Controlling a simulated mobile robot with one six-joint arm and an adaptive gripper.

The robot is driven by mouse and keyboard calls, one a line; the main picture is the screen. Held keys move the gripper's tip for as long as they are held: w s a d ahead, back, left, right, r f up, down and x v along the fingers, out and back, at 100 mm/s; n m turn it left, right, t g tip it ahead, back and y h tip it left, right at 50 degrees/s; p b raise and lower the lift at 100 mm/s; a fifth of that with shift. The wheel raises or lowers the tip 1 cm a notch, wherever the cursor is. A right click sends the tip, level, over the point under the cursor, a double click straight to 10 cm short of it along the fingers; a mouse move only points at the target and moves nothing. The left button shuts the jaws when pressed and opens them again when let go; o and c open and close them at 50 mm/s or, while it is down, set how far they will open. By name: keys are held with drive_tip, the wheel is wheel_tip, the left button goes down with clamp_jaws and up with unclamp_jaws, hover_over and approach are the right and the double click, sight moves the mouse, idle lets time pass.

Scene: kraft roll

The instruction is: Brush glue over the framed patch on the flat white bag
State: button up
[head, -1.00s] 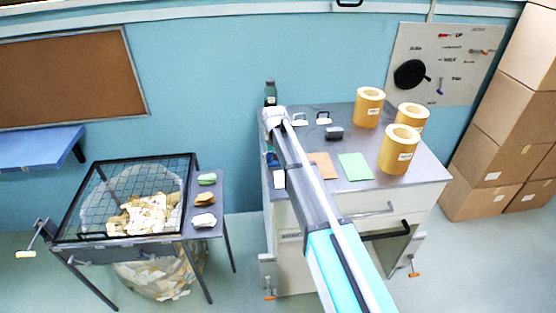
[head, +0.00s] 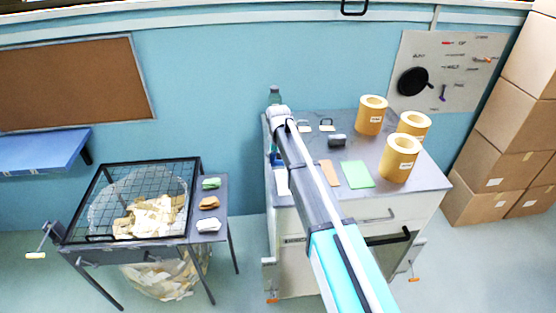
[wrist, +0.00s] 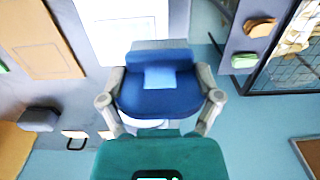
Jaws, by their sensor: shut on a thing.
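The flat white bag (head: 282,183) lies at the left front of the grey bench top, partly hidden by my arm in the head view. The brush's underside is hidden.
A brown sheet (head: 329,173) and a green sheet (head: 357,174) lie right of the bag. A dark block (head: 336,141) and several kraft rolls (head: 399,158) stand behind and to the right. A mesh-topped bin (head: 140,200) is left.

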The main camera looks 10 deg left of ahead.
drive_tip(key=shift+r+p, duration=0.75)
drive_tip(key=shift+r, duration=0.3)
drive_tip(key=shift+r+p, duration=1.5)
drive_tip(key=shift+p, duration=0.05)
drive_tip(key=shift+f, duration=0.15)
